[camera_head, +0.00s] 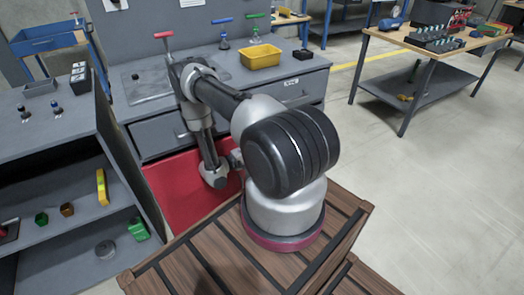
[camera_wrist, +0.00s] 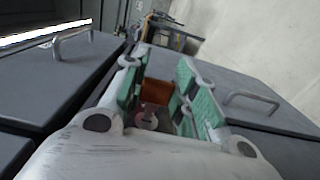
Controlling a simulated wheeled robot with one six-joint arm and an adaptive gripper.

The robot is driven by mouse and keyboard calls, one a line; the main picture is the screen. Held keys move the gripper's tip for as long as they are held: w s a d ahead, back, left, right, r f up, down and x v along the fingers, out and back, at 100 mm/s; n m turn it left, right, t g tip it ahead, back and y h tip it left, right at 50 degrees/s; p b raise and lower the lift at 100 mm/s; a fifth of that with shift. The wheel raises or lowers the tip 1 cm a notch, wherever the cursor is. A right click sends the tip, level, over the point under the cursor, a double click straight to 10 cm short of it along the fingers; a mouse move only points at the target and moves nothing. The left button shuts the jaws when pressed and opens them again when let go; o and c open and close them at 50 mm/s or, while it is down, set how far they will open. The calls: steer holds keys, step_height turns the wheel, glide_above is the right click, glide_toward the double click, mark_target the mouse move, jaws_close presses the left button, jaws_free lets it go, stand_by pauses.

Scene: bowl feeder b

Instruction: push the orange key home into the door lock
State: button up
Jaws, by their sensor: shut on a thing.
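In the wrist view my gripper (camera_wrist: 160,72) has its green-padded fingers on either side of an orange-brown thing (camera_wrist: 159,92), which looks like the orange key. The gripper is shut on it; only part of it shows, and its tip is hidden. In the head view my arm bends down in front of a red cabinet door (camera_head: 183,190), and my gripper is mostly hidden behind the arm. The door lock cannot be made out in either view, so I cannot tell whether the key touches it.
Grey drawers (camera_head: 172,135) with bar handles (camera_wrist: 250,100) lie close around my gripper. The bench above holds a yellow bin (camera_head: 260,57). An open shelf unit (camera_head: 62,185) with small items stands at left.

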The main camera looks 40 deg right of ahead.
steer(key=shift+w+d, duration=0.15)
steer(key=shift+w, duration=0.6)
stand_by(2.0)
steer(key=shift+w+d+r, duration=0.2)
steer(key=shift+w+r, duration=0.1)
steer(key=shift+w, duration=0.3)
stand_by(2.0)
stand_by(0.4)
steer(key=o, duration=0.9)
steer(key=shift+o, duration=0.2)
steer(key=v, duration=0.8)
steer(key=shift+a+f, duration=0.15)
steer(key=shift+a, duration=0.05)
